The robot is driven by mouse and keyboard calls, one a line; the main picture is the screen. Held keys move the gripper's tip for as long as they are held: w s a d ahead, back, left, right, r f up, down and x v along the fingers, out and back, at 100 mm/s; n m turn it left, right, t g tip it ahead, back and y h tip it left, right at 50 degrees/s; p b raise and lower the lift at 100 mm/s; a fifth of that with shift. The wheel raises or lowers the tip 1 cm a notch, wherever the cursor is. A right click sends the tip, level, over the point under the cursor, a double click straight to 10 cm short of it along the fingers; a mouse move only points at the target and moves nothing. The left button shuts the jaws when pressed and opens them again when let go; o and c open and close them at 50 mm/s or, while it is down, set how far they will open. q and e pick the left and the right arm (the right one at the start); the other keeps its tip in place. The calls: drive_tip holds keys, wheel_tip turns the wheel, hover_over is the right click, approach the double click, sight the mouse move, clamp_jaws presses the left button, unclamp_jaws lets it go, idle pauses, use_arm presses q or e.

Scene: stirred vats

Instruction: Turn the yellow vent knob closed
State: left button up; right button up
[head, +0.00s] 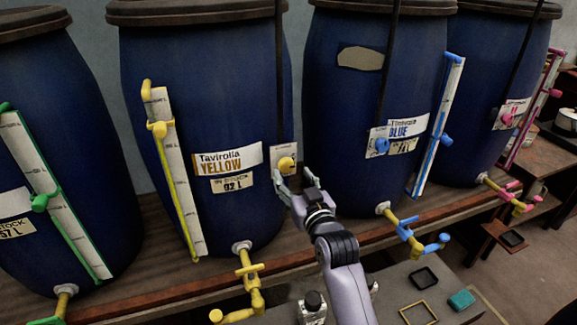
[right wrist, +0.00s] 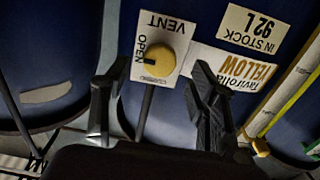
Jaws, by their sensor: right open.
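The yellow vent knob (head: 287,163) sits on a small white plate on the right side of the blue vat labelled Tavirolla YELLOW (head: 220,95). In the right wrist view, which shows the labels upside down, the round knob (right wrist: 159,60) has a dark mark on its side towards the printed word OPEN. The plate (right wrist: 150,22) also reads VENT. My right gripper (head: 294,178) is open and empty, just below and in front of the knob. Its two fingers (right wrist: 153,82) stand apart, one to either side of the knob's line, not touching it. My left gripper is out of view.
A dark rod runs down the vat to the knob plate. A sight gauge (head: 176,180) with yellow fittings stands left, and a yellow tap (head: 250,285) sits below. The BLUE vat (head: 345,110) stands close on the right. A lower table (head: 385,290) holds small items.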

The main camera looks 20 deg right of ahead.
sight(288, 168)
drive_tip(key=shift+w, duration=2.05)
drive_tip(key=c, duration=1.2)
drive_tip(key=shift+o, duration=0.2)
